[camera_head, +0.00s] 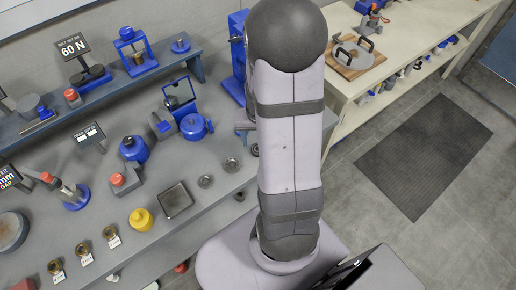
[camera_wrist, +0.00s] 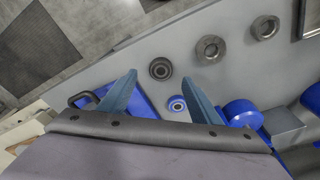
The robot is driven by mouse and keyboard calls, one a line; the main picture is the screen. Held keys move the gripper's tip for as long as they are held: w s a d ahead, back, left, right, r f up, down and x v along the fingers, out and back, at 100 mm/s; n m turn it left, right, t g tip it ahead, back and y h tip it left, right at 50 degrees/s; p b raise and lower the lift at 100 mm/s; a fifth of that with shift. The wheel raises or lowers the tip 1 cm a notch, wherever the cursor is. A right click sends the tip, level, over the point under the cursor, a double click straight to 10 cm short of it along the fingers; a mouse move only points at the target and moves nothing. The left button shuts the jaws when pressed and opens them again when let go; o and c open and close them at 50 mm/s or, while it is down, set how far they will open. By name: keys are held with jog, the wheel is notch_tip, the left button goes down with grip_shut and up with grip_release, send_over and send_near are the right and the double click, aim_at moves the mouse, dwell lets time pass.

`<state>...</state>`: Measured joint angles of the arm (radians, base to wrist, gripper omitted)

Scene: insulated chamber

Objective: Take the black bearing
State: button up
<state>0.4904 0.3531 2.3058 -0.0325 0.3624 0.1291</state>
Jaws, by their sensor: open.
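A dark round bearing (camera_wrist: 160,69), black with a hole in its middle, lies on the grey tabletop in the wrist view. My gripper (camera_wrist: 160,78) is open, its two blue-grey fingers apart. In this view the black bearing appears between the fingertips, slightly beyond them. The fingers do not visibly touch it, and I cannot tell the height between them. A smaller bearing with a blue ring (camera_wrist: 177,104) lies closer in, beside the right finger. In the head view my arm hides the gripper and most of that table area.
Two metallic rings lie to the right, one nearer (camera_wrist: 211,48) and one farther (camera_wrist: 264,27). A blue round part (camera_wrist: 242,114) stands right of the right finger. In the head view a dark square tray (camera_head: 175,199) and a yellow weight (camera_head: 141,219) stand left of the rings.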

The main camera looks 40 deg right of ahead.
jog(key=shift+f, duration=0.25)
jog(key=shift+f, duration=0.1)
jog(key=shift+w+d+f+p, duration=0.15)
jog(key=shift+f+p, duration=0.15)
jog(key=shift+f, duration=0.5)
jog(key=shift+w+a+f+p, duration=0.15)
jog(key=shift+f+p, duration=0.15)
jog(key=shift+f, duration=0.5)
jog(key=shift+w+d+f+p, duration=0.15)
jog(key=shift+f+p, duration=0.15)
jog(key=shift+f, duration=0.5)
jog(key=shift+c, duration=0.6)
jog(key=c, duration=1.1)
jog(key=shift+r, duration=0.2)
jog(key=shift+r+b, duration=0.85)
jog(key=shift+r, duration=3.95)
